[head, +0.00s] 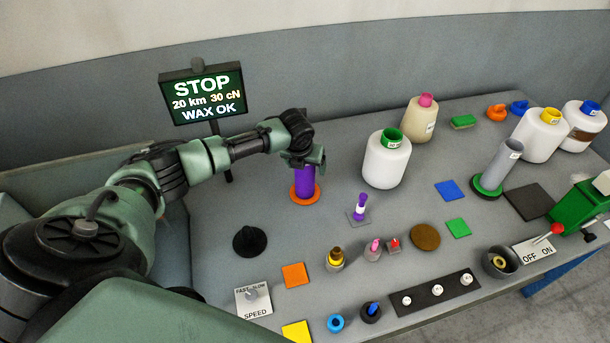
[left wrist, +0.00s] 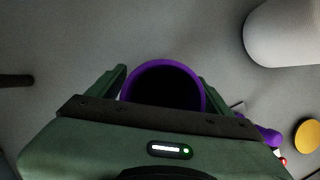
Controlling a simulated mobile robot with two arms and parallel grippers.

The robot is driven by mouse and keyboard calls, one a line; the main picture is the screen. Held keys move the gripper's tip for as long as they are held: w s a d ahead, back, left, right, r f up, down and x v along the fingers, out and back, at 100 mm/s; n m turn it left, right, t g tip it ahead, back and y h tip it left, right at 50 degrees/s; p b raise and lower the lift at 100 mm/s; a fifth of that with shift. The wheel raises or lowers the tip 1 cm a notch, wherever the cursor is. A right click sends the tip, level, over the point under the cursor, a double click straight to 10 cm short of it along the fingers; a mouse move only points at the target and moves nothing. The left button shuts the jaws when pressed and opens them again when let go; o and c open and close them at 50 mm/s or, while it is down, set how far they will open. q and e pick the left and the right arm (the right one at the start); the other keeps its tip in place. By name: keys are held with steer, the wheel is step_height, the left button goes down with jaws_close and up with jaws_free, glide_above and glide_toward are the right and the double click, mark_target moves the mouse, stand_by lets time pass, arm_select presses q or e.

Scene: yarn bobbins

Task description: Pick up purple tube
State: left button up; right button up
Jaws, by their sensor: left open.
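The purple tube (head: 305,185) stands upright on a round orange base (head: 304,197) toward the back left of the table. My left gripper (head: 306,160) is over its top, and the upper part of the tube is hidden behind it. In the left wrist view the tube's open round mouth (left wrist: 163,85) lies between the two green fingers (left wrist: 163,80). The jaws are open, with one finger on each side of the tube. I cannot tell whether either finger touches it. My right gripper is not in view.
A white bobbin with a green top (head: 387,160) stands right of the tube. A small purple and white spool (head: 361,206) is in front of it. A black cone (head: 250,241) sits at the front left. The sign (head: 203,94) stands behind my left arm.

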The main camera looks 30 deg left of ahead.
arm_select(q)
steer(key=shift+c, duration=0.3)
steer(key=c, duration=1.4)
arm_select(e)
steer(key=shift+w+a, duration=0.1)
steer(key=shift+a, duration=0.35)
